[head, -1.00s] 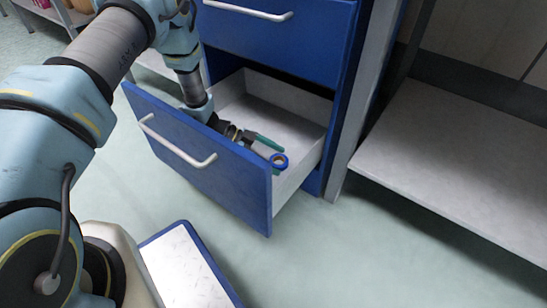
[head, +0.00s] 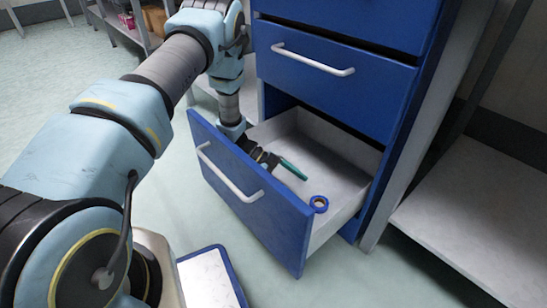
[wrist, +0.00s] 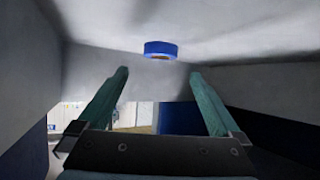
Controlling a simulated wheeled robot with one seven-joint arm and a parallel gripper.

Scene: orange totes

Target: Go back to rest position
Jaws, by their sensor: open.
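My gripper (head: 289,168) reaches over the front panel into the open blue drawer (head: 245,190). Its teal fingers are spread apart in the wrist view (wrist: 157,76) with nothing between them. A blue roll of tape (head: 319,204) lies on the pale drawer floor, apart from the fingers. In the wrist view the roll (wrist: 160,48) shows beyond the fingertips, between their lines. One finger shows plainly in the head view; the other is hard to make out there.
The closed blue drawer (head: 335,85) is above the open one. A grey shelf unit (head: 470,205) stands at the right.

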